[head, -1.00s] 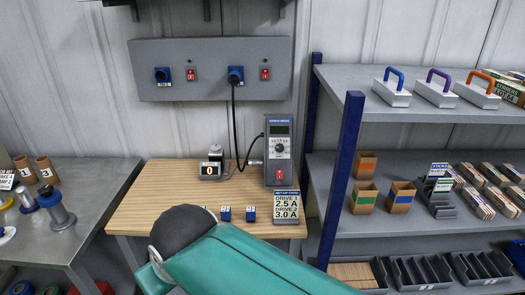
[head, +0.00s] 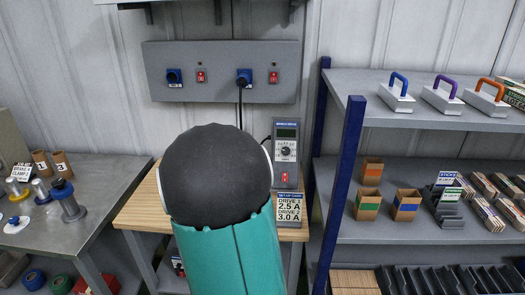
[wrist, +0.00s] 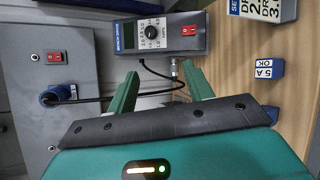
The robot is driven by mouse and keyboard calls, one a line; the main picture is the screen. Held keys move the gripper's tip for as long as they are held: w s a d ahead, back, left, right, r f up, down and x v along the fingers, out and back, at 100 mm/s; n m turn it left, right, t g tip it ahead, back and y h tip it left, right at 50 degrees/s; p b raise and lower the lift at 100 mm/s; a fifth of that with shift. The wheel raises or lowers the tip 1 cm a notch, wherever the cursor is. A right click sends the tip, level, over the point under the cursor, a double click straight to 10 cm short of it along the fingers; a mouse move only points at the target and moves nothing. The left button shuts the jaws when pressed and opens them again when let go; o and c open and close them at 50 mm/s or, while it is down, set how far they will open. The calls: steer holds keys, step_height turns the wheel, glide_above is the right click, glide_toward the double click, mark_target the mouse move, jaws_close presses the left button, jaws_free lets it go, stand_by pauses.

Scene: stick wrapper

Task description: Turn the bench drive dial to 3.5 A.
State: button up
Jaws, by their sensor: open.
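The bench drive (head: 287,140) is a grey upright box with a blue top band, a small display and a red switch (head: 284,177), standing at the back right of the wooden bench. Its dark dial (head: 285,151) sits below the display. In the wrist view the drive (wrist: 185,45) lies sideways at the top, with the dial (wrist: 152,31) facing me. My gripper (wrist: 163,80) is open and empty, its green fingers apart and short of the drive in the picture. In the head view my arm hides the gripper. The display reading and dial setting are too small to tell.
A set-up card (head: 289,208) reading 2.5 A and 3.0 A stands before the drive. A black cable (wrist: 105,98) runs from the wall panel (head: 220,90) to the drive. A shelf rack (head: 345,180) stands right.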

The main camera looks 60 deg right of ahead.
mark_target(285, 151)
steer(key=d+f, duration=0.2)
steer(key=d, duration=0.5)
steer(key=s+d+f+n+h, duration=0.1)
steer(key=d+f, duration=0.1)
steer(key=d, duration=0.4)
steer(key=d+f+n, duration=0.1)
steer(key=d+f, duration=0.1)
steer(key=d, duration=0.5)
steer(key=shift+s+d+h, duration=0.3)
steer(key=shift+s+d, duration=0.05)
steer(key=shift+c, duration=0.2)
steer(key=c, duration=0.9)
